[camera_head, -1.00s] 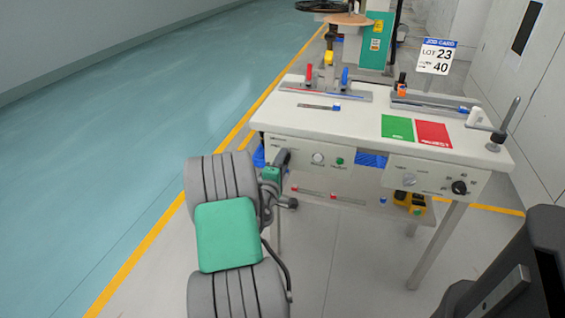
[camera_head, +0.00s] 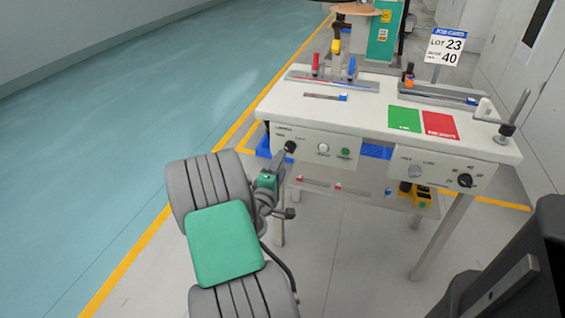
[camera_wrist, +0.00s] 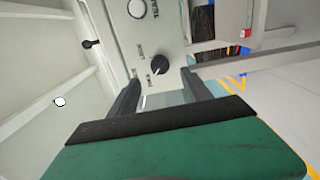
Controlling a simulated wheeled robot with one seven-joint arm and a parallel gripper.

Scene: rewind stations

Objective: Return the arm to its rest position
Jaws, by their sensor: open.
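My arm shows grey ribbed sleeves and a green cover in the head view. My gripper (camera_head: 281,188) is at the end of it, in front of the left end of the table's front panel (camera_head: 325,143). In the wrist view my gripper (camera_wrist: 160,80) is open, its two dark fingers apart with nothing held between them. A black selector knob (camera_wrist: 159,65) on the panel sits just beyond the fingertips, seemingly apart from them. The same knob (camera_head: 291,146) shows in the head view.
The white table (camera_head: 370,115) carries a green card (camera_head: 404,118), a red card (camera_head: 440,124), rails and a crank (camera_head: 513,118). A job card sign (camera_head: 445,46) stands behind. A lower shelf (camera_head: 350,188) holds small items. Open floor lies to the left.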

